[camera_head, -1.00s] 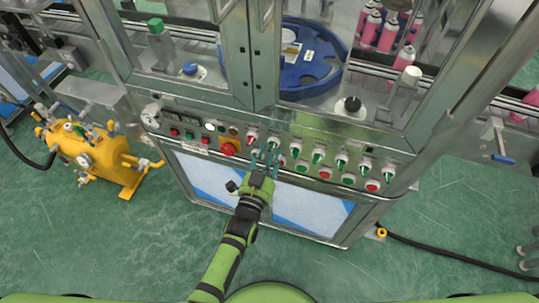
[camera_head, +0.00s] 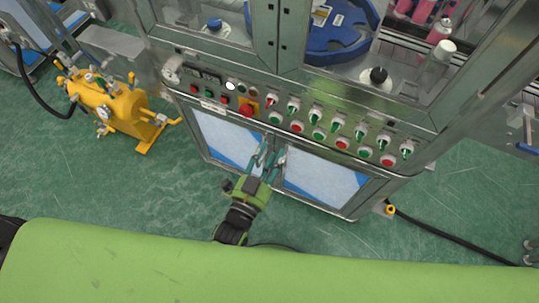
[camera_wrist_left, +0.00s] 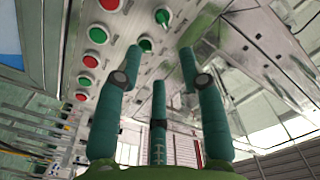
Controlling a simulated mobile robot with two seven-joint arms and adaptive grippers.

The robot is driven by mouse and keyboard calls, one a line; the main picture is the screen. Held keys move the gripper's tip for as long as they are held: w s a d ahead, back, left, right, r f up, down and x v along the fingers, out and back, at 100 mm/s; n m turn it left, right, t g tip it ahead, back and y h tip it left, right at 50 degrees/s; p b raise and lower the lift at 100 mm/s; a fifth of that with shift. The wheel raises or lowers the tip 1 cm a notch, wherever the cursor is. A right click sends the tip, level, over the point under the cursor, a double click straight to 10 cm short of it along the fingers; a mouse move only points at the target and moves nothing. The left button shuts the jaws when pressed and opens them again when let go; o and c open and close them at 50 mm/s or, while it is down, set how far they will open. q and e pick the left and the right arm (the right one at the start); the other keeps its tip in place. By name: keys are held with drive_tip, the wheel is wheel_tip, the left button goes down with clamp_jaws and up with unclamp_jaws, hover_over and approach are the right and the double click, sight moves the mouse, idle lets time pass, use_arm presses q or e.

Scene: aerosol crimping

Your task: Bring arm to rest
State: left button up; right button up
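My left gripper (camera_head: 268,157) is in front of the machine's lower doors, below the button panel. Its teal fingers are spread apart with nothing between them, and they look clear of the panel. In the left wrist view the gripper (camera_wrist_left: 160,65) shows three separated fingers, with the panel's buttons beyond them. The control panel (camera_head: 266,98) carries red and green buttons and several green-marked switches. My right gripper is not in view.
A yellow tank (camera_head: 105,105) with fittings stands on the green floor at left. A black hose (camera_head: 455,238) runs along the floor at right. Pink cans (camera_head: 420,12) are behind the machine's glass. Floor between the tank and machine is clear.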

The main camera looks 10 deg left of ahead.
use_arm(q)
drive_tip(key=shift+s, duration=0.1)
idle(0.5)
drive_tip(key=s+a+f+n+g+y, duration=0.1)
drive_tip(key=s+a+f+g, duration=0.15)
drive_tip(key=f, duration=0.55)
drive_tip(key=s+a+f+n+g+y, duration=0.1)
drive_tip(key=s+a+f+g, duration=0.2)
drive_tip(key=f, duration=0.6)
drive_tip(key=s+a+f+n+g, duration=0.1)
drive_tip(key=s+f+g, duration=0.2)
drive_tip(key=s+f, duration=0.35)
drive_tip(key=s+a+f+n+g+y, duration=0.1)
drive_tip(key=s+a+f+g, duration=0.3)
drive_tip(key=s, duration=0.5)
drive_tip(key=s+a+f+n+g+y, duration=0.2)
drive_tip(key=s+a+f+n+g, duration=0.1)
drive_tip(key=s+a+f, duration=0.5)
wheel_tip(320, 180, down, 2)
drive_tip(key=shift+s+f+g+y, duration=0.1)
drive_tip(key=shift+s+g+y, duration=0.25)
drive_tip(key=shift+s, duration=0.55)
